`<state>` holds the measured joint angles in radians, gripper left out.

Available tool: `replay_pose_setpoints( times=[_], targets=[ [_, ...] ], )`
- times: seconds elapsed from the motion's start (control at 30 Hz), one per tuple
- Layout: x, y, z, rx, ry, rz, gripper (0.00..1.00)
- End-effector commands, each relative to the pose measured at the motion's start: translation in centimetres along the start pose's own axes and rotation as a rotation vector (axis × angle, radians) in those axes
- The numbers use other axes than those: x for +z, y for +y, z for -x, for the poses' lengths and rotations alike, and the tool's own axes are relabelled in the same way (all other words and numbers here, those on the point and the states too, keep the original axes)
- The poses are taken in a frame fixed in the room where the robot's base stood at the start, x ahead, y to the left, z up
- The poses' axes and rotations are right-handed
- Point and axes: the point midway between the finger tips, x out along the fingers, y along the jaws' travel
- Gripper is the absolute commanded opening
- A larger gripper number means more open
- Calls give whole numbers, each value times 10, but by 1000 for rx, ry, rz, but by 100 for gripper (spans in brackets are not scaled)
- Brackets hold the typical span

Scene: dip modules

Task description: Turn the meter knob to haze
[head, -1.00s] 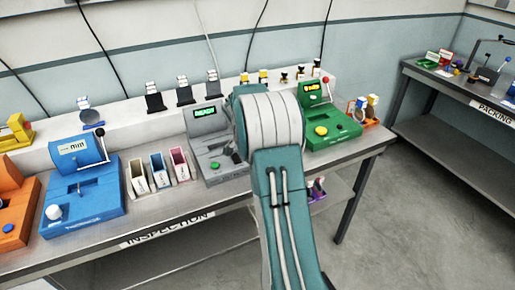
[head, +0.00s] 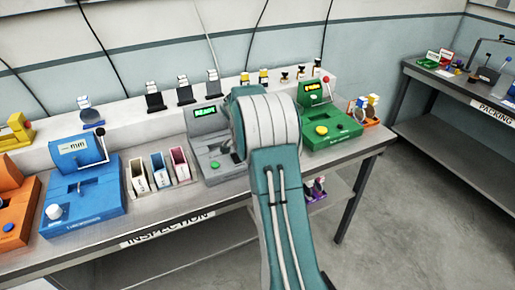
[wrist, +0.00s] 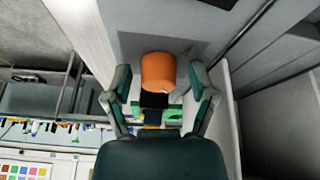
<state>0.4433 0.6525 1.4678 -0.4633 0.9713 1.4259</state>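The grey meter (head: 212,165) stands on the bench with a lit green display (head: 205,112) and a green button. Its right side is hidden behind my arm in the head view. In the wrist view an orange cylinder (wrist: 158,72), which looks like a knob, stands out from a grey surface. My gripper (wrist: 160,82) is open, with one finger on each side of the cylinder and a visible gap on both sides. A dark piece and green parts show below the cylinder. The head view does not show my gripper or this cylinder.
A blue device (head: 85,195) and an orange device (head: 15,215) stand left on the inspection bench. Three small bins (head: 158,172) stand beside the grey meter. A green device (head: 328,125) is to the right of my arm. A packing bench (head: 455,100) stands at far right.

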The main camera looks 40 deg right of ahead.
Motion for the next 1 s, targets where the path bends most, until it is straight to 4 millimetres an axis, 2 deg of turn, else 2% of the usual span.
replay_pose_setpoints(
  times=[0.3, 0.43, 0.8, 1.0],
  targets=[
    [-3, 0, 3, -5, 4, -2, 78],
    [-3, -1, 14, -7, 5, -2, 78],
    [-1, -2, 88, -8, 5, -1, 78],
    [-1, -2, 115, -5, 4, 0, 78]
  ],
)
